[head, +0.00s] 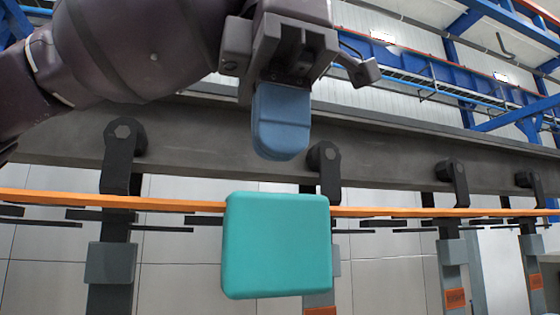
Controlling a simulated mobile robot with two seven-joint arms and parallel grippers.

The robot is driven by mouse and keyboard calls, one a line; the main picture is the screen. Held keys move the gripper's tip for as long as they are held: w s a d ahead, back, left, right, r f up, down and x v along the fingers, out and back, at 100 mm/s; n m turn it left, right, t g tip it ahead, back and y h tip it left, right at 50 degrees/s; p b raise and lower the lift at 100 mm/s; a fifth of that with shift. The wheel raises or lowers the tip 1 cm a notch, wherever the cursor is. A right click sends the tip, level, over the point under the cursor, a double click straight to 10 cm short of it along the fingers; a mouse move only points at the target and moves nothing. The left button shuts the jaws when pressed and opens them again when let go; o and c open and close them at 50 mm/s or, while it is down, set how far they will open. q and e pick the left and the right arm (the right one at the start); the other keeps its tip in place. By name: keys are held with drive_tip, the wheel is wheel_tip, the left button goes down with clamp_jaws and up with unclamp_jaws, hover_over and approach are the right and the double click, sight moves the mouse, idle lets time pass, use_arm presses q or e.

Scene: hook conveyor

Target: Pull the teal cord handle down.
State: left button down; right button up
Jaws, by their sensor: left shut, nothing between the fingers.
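The teal handle (277,246) is a rounded, nearly square block in the lower middle of the head view. An orange line (130,202) runs across the view at the height of its upper part, meeting its left and right edges. My left gripper (281,135) comes in from the upper left, above the handle, with its blue fingers pointing down. The fingers are shut and empty, and a gap shows between their tips and the handle's top edge. I cannot tell the depth between them. My right gripper is not in view.
A grey horizontal beam (400,147) crosses behind my gripper, with several dark hook hangers, one of them at the left (122,150), hanging from it. Grey posts and short dark bars show lower down. Blue steelwork (450,80) fills the upper right background.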

sight(276, 243)
use_arm(q)
drive_tip(key=shift+f, duration=1.15)
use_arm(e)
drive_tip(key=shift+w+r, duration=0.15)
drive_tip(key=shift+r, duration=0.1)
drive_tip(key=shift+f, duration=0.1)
